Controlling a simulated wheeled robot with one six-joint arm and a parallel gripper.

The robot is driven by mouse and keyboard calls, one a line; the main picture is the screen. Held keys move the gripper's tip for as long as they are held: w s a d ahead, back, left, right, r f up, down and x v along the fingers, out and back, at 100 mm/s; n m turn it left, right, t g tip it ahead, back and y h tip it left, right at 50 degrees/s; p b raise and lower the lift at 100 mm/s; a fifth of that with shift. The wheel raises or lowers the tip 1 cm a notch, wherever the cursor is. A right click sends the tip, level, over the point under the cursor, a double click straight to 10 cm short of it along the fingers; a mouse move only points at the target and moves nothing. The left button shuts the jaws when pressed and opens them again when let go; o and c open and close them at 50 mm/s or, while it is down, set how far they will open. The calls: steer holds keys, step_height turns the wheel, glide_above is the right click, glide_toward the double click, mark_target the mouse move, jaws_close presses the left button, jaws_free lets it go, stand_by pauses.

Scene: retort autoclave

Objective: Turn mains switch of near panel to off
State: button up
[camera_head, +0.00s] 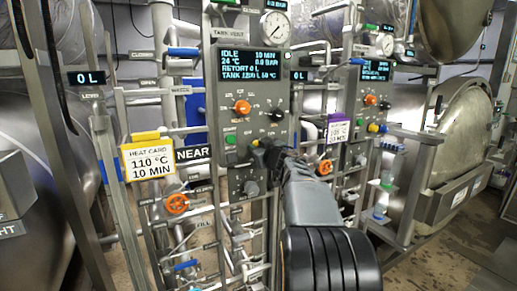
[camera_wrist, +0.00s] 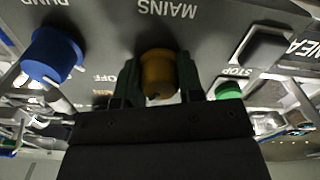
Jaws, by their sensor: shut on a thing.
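The near panel (camera_head: 228,125) stands upright in the middle of the head view, with a lit display at its top and a NEAR sign beside it. My gripper (camera_head: 264,150) reaches its lower right part and hides the mains switch there. In the wrist view my gripper (camera_wrist: 158,85) has one dark finger on each side of the mains switch (camera_wrist: 157,66), a yellow-brown knob under the upside-down MAINS label. The fingers are shut on it.
In the wrist view a blue knob (camera_wrist: 52,55) sits to the left and a green button (camera_wrist: 228,90) by STOP to the right. In the head view a yellow heat card (camera_head: 147,157) hangs left of the panel. A second panel (camera_head: 371,95) stands to the right.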

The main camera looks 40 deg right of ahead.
steer(key=n, duration=0.6)
steer(key=n+b, duration=0.1)
steer(key=n, duration=0.4)
stand_by(0.3)
steer(key=shift+n, duration=0.4)
steer(key=o, duration=0.9)
steer(key=shift+s, duration=0.1)
steer(key=s, duration=0.4)
steer(key=s+a, duration=0.1)
steer(key=s, duration=0.4)
steer(key=s+b, duration=0.1)
steer(key=s, duration=0.3)
steer(key=shift+s+a, duration=0.25)
steer(key=shift+a, duration=0.15)
